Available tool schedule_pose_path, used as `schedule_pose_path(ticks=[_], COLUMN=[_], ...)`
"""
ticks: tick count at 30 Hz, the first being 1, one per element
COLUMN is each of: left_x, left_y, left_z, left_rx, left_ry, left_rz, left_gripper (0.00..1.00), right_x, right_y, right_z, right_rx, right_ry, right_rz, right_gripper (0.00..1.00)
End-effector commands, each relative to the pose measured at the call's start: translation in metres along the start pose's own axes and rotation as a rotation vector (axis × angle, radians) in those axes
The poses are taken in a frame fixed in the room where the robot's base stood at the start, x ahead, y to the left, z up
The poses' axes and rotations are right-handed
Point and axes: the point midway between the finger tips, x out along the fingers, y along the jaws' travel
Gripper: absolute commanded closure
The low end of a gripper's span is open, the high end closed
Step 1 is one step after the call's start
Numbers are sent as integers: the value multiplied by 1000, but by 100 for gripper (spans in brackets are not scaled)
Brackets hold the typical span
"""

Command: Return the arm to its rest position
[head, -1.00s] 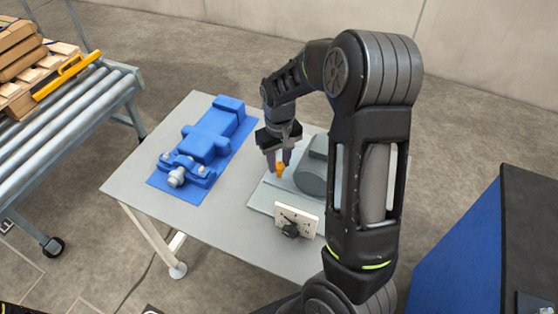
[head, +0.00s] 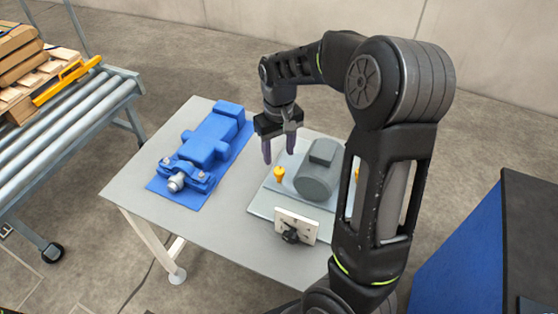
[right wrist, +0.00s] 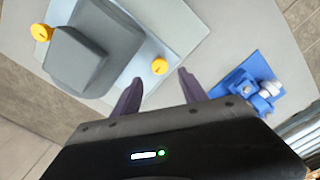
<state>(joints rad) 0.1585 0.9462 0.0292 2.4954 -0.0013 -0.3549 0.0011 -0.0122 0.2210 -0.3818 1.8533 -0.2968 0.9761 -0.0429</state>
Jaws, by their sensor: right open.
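My right gripper (head: 279,150) is open and empty above the table, between the blue machine and the grey motor. Its two dark fingers also show in the right wrist view (right wrist: 160,88), apart with nothing between them. My right arm reaches in from the lower right of the head view and arches over the table. A yellow knob (head: 279,174) stands on the light plate (head: 262,206) below the gripper, clear of the fingers. It also shows in the right wrist view (right wrist: 160,67). My left gripper is not in view.
The grey table (head: 210,228) carries a blue machine (head: 205,150) on a blue mat, a grey motor (head: 318,175) and a white panel with a black knob (head: 296,226). A second yellow knob (right wrist: 42,32) sits beyond the motor. A roller conveyor (head: 75,115) with boxes stands left; a blue-sided cabinet (head: 455,250) stands right.

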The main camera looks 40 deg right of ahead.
Motion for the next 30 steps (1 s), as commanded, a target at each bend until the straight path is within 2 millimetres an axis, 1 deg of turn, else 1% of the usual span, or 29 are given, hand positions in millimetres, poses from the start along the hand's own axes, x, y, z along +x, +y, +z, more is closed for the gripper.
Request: schedule_pose_path(ticks=[3,5,22,26,30], left_x=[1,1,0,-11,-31], left_y=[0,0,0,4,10], left_z=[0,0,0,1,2], left_rx=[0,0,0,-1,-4], left_ry=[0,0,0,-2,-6], left_rz=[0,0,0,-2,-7], left_gripper=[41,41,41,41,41], right_x=[-11,-14,-15,-27,-50], right_y=[0,0,0,0,0], right_z=[0,1,1,1,1], right_rx=[0,1,1,1,1], right_ry=[0,-1,-2,-2,-2], right_rz=[0,0,0,0,0], right_gripper=[50,50,50,50,50])
